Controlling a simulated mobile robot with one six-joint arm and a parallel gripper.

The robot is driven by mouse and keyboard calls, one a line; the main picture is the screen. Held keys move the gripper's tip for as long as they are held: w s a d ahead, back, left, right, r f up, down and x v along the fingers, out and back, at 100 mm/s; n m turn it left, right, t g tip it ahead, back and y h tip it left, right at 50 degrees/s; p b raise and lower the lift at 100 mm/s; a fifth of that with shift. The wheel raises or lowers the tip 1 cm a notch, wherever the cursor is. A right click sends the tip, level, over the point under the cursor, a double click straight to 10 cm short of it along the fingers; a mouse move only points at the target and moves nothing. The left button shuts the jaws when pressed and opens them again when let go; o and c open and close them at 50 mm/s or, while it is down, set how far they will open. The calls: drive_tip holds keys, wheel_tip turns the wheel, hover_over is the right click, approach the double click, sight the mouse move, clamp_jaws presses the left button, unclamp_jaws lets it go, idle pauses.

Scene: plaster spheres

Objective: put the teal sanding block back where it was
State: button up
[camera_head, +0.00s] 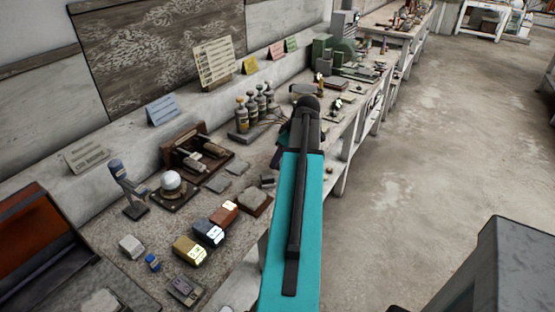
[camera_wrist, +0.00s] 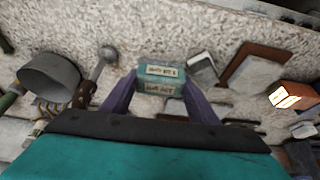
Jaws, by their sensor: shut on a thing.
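The teal sanding block (camera_wrist: 158,72) shows in the wrist view, with pale printed labels on its faces. My gripper (camera_wrist: 160,90) is shut on it, with one purple finger at each side. The block is over the grey speckled bench top; I cannot tell how high. In the head view my gripper (camera_head: 281,150) is over the bench past the row of blocks, largely behind my teal arm, and the block is hidden there.
In the head view a yellow block (camera_head: 189,250), a blue-grey block (camera_head: 208,232) and a rust block (camera_head: 223,213) stand in a row on the bench. A white sphere (camera_head: 171,180) sits on a stand behind them. Bottles (camera_head: 254,105) stand farther back. Bench space near the row is partly clear.

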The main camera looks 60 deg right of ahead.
drive_tip(key=shift+w+d+f, duration=0.1)
drive_tip(key=shift+w+d, duration=0.5)
drive_tip(key=shift+w, duration=0.35)
drive_tip(key=shift+f, duration=0.1)
drive_tip(key=shift+f+p, duration=0.8)
drive_tip(key=shift+f, duration=0.85)
drive_tip(key=shift+f, duration=0.15)
drive_tip(key=o, duration=1.1)
drive_tip(key=shift+b+v, duration=1.1)
drive_tip(key=shift+v, duration=5.05)
